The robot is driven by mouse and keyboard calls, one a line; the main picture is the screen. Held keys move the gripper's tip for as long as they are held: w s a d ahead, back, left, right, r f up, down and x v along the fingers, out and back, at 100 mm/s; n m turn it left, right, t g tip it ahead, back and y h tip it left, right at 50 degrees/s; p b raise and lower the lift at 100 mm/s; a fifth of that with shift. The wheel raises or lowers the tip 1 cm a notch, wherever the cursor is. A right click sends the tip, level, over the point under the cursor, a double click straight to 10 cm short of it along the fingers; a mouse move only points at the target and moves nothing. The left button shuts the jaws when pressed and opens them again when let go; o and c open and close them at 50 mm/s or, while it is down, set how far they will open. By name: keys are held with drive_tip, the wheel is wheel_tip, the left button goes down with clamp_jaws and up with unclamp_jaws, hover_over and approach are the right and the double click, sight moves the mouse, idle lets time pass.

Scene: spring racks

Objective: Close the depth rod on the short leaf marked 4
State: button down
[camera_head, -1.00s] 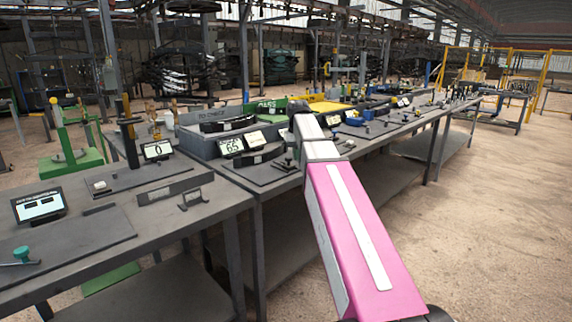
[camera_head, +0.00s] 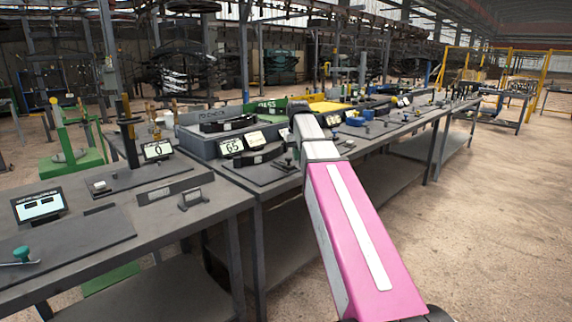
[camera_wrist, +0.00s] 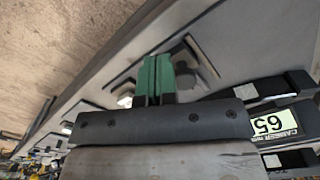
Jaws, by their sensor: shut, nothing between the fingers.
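My gripper shows in the wrist view as two green fingers (camera_wrist: 155,75), pressed together and empty. They are over a grey bench plate, in front of a small dark fixture (camera_wrist: 190,62) that they partly cover. In the head view the gripper is hidden behind the end of my arm. A small dark upright fixture (camera_head: 288,158) stands on the plate beside a short black curved leaf (camera_head: 262,156). I cannot tell whether this fixture is the depth rod. I cannot read a mark 4 on any leaf. Contact between fingers and fixture cannot be told.
A display reading 65 (camera_head: 232,146) stands behind the leaf; it also shows in the wrist view (camera_wrist: 273,123). A grey tray (camera_head: 190,140) holds another black leaf (camera_head: 212,127). The near bench (camera_head: 120,245) carries a display reading 0 (camera_head: 157,150). Floor at right is clear.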

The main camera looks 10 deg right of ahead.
sight(289, 157)
drive_tip(key=shift+f, duration=0.2)
drive_tip(key=shift+f, duration=0.8)
drive_tip(key=shift+w+a, duration=0.65)
drive_tip(key=shift+w, duration=0.3)
drive_tip(key=shift+w+a, duration=0.65)
drive_tip(key=shift+w, duration=0.3)
idle(1.0)
drive_tip(key=shift+s+r, duration=0.1)
idle(0.5)
drive_tip(key=shift+r, duration=0.1)
drive_tip(key=shift+s+d+r, duration=0.1)
drive_tip(key=shift+r, duration=3.2)
